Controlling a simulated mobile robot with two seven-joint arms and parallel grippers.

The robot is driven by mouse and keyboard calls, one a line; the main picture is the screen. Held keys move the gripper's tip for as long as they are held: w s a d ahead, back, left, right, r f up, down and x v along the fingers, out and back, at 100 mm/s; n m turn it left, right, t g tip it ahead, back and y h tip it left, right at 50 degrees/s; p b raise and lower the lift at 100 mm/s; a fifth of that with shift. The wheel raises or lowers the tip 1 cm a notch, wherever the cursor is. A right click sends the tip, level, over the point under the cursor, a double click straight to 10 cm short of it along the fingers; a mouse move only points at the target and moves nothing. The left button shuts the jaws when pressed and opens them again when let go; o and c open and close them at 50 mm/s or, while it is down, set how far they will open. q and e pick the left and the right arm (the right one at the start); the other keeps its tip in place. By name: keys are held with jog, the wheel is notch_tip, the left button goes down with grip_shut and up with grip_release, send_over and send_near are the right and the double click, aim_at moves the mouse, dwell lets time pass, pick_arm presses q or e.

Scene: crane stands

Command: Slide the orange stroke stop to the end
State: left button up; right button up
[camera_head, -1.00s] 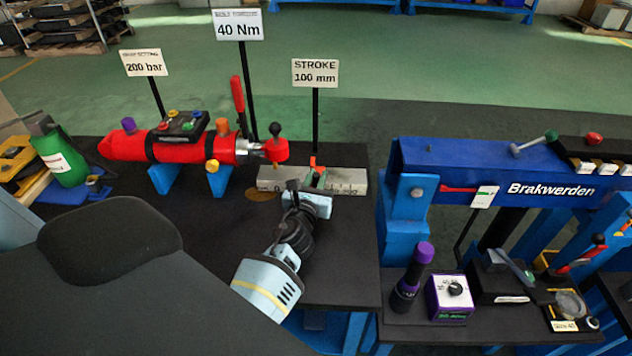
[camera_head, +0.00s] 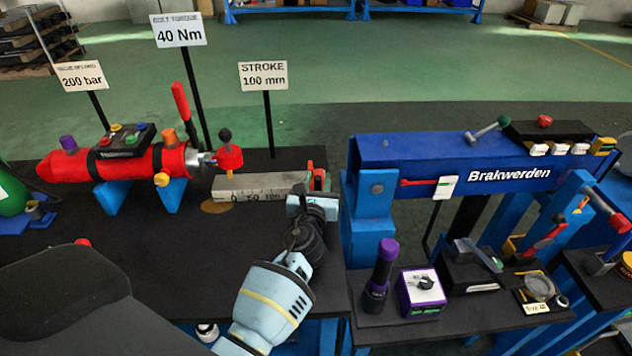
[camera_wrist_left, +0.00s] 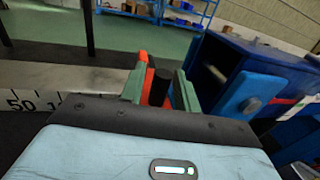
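The orange stroke stop (camera_head: 319,179) is at the right end of the grey scale block (camera_head: 250,182), below the "STROKE 100 mm" sign (camera_head: 263,76). My left gripper (camera_head: 311,187) reaches up to it from the front, with its green fingers on both sides of it. In the left wrist view the orange stop (camera_wrist_left: 147,68) and a dark post stand between the fingers, and the gripper looks shut on the stop. The gripper hides the stop's lower part and the block's right end. The scale's 50 mark shows left of the gripper. My right gripper is not in view.
A red cylinder (camera_head: 130,163) on blue supports stands left of the block. Right of it is the blue "Brakwerden" beam (camera_head: 430,165), with a gap in the head view. A purple-capped torch (camera_head: 382,270) and a purple box (camera_head: 420,292) stand on the lower right table.

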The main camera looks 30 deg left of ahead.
pick_arm(q)
jog(key=shift+o, duration=0.3)
jog(key=shift+s, duration=0.1)
jog(key=v, duration=0.7)
jog(key=shift+s+d+p, duration=0.15)
jog(key=shift+s+p, duration=0.15)
jog(key=shift+p, duration=0.05)
